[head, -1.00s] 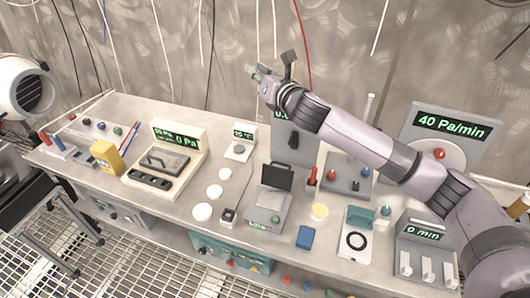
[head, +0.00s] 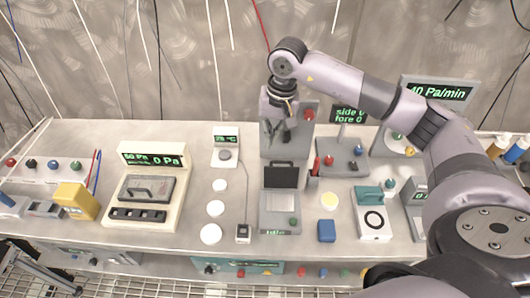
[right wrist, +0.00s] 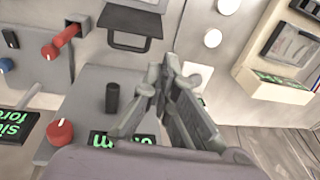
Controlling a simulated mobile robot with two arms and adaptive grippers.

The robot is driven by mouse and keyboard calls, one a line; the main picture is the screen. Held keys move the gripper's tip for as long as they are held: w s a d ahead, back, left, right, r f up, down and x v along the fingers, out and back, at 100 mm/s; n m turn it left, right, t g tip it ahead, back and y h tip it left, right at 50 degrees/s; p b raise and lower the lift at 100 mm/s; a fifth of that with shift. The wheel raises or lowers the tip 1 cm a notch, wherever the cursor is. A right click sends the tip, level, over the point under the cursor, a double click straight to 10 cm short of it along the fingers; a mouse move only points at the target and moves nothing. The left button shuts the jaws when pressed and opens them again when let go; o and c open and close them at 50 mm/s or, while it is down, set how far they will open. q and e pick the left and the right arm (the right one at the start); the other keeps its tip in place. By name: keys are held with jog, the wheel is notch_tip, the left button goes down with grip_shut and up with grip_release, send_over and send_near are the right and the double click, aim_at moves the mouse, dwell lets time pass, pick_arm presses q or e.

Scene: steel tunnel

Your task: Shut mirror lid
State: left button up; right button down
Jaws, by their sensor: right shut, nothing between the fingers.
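A grey box (head: 279,215) with a green knob and a small green display stands on the bench in the head view. Its dark lid (head: 281,176) stands raised at its back edge; I take this as the mirror lid. In the right wrist view the lid (right wrist: 128,30) shows near the top, beyond the fingers. My right gripper (head: 270,136) points down behind and above the lid, in front of a tall grey panel. In the wrist view its fingers (right wrist: 160,82) are together and empty, apart from the lid. My left gripper is not in view.
The tall grey panel (head: 298,143) with a red knob stands behind the box. A red-handled holder (head: 315,176) is close on the right, and a blue block (head: 326,231) lies right of the box. White discs (head: 211,234) lie to the left.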

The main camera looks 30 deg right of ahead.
aim_at(281, 162)
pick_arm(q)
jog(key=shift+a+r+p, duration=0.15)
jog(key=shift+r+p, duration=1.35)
pick_arm(e)
jog(key=shift+h, duration=0.8)
jog(key=shift+d+f, duration=0.6)
jog(key=shift+f, duration=1.05)
jog(key=shift+d+f, duration=0.6)
jog(key=shift+f, duration=1)
jog(key=shift+d+f, duration=0.6)
jog(key=shift+f, duration=1.05)
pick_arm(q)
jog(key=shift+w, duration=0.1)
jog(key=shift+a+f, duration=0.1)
pick_arm(e)
jog(key=shift+w, duration=0.1)
